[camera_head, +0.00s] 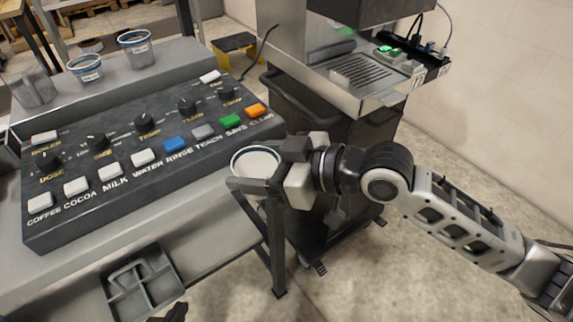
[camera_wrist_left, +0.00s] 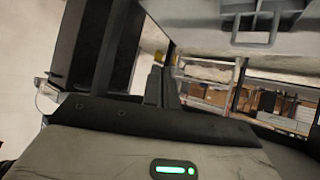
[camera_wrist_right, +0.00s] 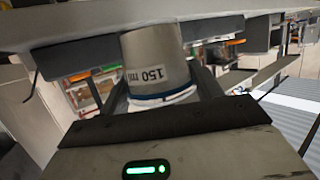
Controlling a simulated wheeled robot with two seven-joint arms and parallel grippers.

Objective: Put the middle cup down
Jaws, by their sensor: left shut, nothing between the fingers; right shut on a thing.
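A cup with a white inside and blue rim (camera_head: 256,163) is in my right gripper (camera_head: 258,182), just off the front right corner of the button panel. Its rim faces up. In the right wrist view the cup (camera_wrist_right: 155,55) is grey and reads "150 m", with the fingers on both sides. I cannot tell whether its base touches anything. Two labelled, blue-rimmed cups, one shorter (camera_head: 86,68) and one taller (camera_head: 135,50), stand on the ledge behind the panel. My left gripper (camera_head: 174,313) shows only as a dark tip at the bottom edge; in its wrist view the fingers (camera_wrist_left: 163,88) are together and empty.
The dark button panel (camera_head: 150,150) with knobs and coloured buttons covers much of the grey counter. A grey divided tray (camera_head: 143,285) is below its front. A grey tumbler-like object (camera_head: 32,90) stands at far left. A steel machine (camera_head: 360,75) on a black cart is behind my right arm.

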